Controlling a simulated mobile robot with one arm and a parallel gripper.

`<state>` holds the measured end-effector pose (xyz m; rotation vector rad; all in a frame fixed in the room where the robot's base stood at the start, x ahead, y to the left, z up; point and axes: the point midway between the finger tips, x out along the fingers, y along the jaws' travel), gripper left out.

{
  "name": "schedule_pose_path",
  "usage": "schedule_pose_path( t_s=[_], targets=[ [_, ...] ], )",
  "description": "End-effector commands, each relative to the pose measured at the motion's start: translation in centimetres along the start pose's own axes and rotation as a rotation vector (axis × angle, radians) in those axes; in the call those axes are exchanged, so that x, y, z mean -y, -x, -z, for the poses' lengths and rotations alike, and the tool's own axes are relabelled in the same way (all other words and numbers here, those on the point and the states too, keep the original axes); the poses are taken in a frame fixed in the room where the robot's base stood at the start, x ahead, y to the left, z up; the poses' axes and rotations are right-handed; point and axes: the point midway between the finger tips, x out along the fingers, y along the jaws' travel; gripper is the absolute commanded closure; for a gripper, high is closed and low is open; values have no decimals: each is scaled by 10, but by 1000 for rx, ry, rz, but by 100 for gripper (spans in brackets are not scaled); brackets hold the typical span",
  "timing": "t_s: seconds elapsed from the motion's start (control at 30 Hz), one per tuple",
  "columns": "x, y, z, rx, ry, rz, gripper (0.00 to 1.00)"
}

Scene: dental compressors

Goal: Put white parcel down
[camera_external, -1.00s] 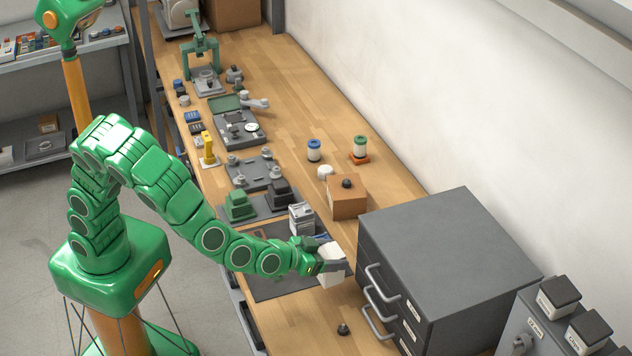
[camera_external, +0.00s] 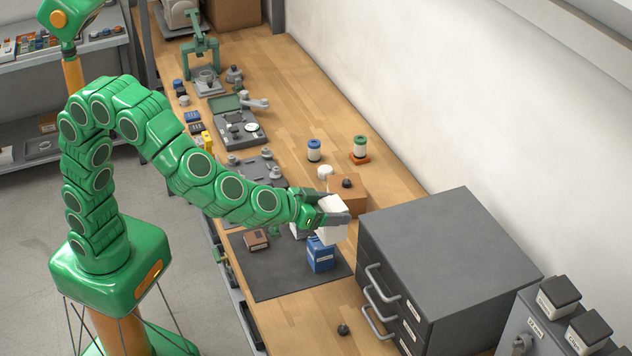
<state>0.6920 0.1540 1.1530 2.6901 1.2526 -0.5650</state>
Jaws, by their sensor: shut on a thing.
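The white parcel (camera_external: 328,234) is a small white block with a pale top. My gripper (camera_external: 336,213) is shut on it and holds it up, in the picture just above a blue box (camera_external: 320,254) and in front of a brown cardboard box (camera_external: 349,197). The gripper fingers hide part of the parcel. How high it hangs over the bench cannot be told exactly.
A dark mat (camera_external: 270,284) on the wooden bench bears the blue box and a small brown box (camera_external: 256,240). A grey drawer cabinet (camera_external: 455,255) stands to the right. Bare wood (camera_external: 305,325) and a small black knob (camera_external: 343,329) lie in front.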

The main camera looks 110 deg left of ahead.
Motion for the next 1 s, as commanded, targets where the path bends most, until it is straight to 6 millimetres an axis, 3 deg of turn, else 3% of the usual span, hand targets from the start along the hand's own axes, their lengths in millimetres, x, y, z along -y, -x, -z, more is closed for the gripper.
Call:
schedule_pose_path(
  t_s=[0.27,1.0],
  targets=[
    [2,15,36,0,5,-1,67],
    [42,-21,86,-8,-39,-122,67]
  ],
)
